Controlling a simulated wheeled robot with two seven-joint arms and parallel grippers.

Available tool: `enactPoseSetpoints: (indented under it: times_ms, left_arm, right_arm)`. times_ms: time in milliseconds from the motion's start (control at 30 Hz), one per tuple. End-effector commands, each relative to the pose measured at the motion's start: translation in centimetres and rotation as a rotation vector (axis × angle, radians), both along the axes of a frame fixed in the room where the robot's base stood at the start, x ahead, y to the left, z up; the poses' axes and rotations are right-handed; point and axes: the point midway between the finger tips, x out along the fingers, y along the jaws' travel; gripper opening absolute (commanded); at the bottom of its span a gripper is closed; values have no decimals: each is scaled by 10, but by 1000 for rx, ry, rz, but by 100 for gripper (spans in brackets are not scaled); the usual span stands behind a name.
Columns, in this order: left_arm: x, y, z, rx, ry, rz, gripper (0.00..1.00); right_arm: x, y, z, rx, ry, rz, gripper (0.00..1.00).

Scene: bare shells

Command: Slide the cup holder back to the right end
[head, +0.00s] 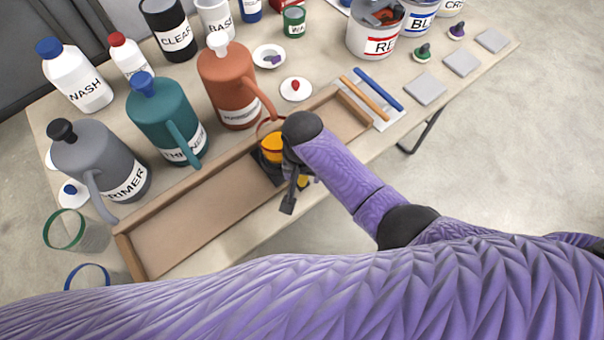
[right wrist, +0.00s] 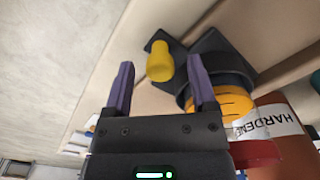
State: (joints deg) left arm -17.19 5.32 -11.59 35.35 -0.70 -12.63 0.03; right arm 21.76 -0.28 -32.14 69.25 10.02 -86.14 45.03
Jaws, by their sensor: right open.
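The cup holder (head: 264,168) is a dark block with a yellow knob, standing in a long wooden channel (head: 195,222), right of its middle and short of the right end. A cup with orange-yellow contents (head: 272,146) sits in it. In the right wrist view, the holder (right wrist: 222,58) shows its yellow knob (right wrist: 160,62) between my open fingers. My right gripper (head: 293,190) is at the front side of the holder and partly hides it in the head view. I cannot tell whether the fingers touch the knob. My left gripper is not in view.
Grey, teal and orange jugs (head: 228,85) stand along the channel's back side. Orange and blue sticks (head: 378,88) lie beyond its right end. Empty cups with green and blue rims (head: 66,230) stand near the left end. The channel's floor left of the holder is clear.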

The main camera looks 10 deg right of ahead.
Motion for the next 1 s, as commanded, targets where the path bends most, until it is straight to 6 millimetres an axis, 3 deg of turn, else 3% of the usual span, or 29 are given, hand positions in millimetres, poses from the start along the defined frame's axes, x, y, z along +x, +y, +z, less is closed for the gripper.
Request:
enactPoseSetpoints:
  times_ms: [200,233,567,1000]
  left_arm:
    - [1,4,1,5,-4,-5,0]
    - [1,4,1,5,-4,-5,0]
    - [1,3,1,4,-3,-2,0]
    - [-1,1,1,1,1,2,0]
  right_arm:
    - [0,0,0,0,0,0,73]
    - [0,0,0,0,0,0,69]
    - [0,0,0,0,0,0,0]
    - [0,0,0,-1,1,1,0]
